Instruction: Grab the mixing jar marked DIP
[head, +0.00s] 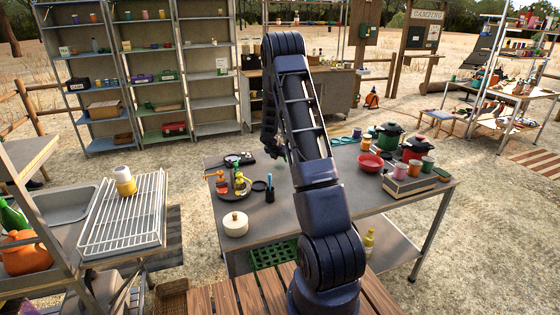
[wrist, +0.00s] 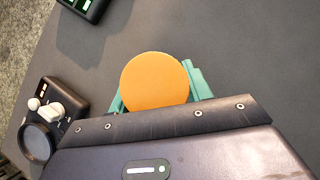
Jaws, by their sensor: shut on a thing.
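A jar with a flat round orange top (wrist: 155,82) sits between the teal fingers of my gripper (wrist: 157,88) in the wrist view. The fingers are shut on it, one at each side. I see it from above, so its side and any DIP marking are hidden. The grey table top (wrist: 235,45) lies beneath; I cannot tell whether the jar touches it. In the head view my arm hides the gripper and the jar.
A dark device with white knobs and a round dial (wrist: 42,122) lies left of my gripper. A dark box with green marks (wrist: 88,8) lies beyond it. On the grey table (head: 290,215) stand a cream lidded pot (head: 235,224), a red bowl (head: 371,162) and a green pot (head: 389,137).

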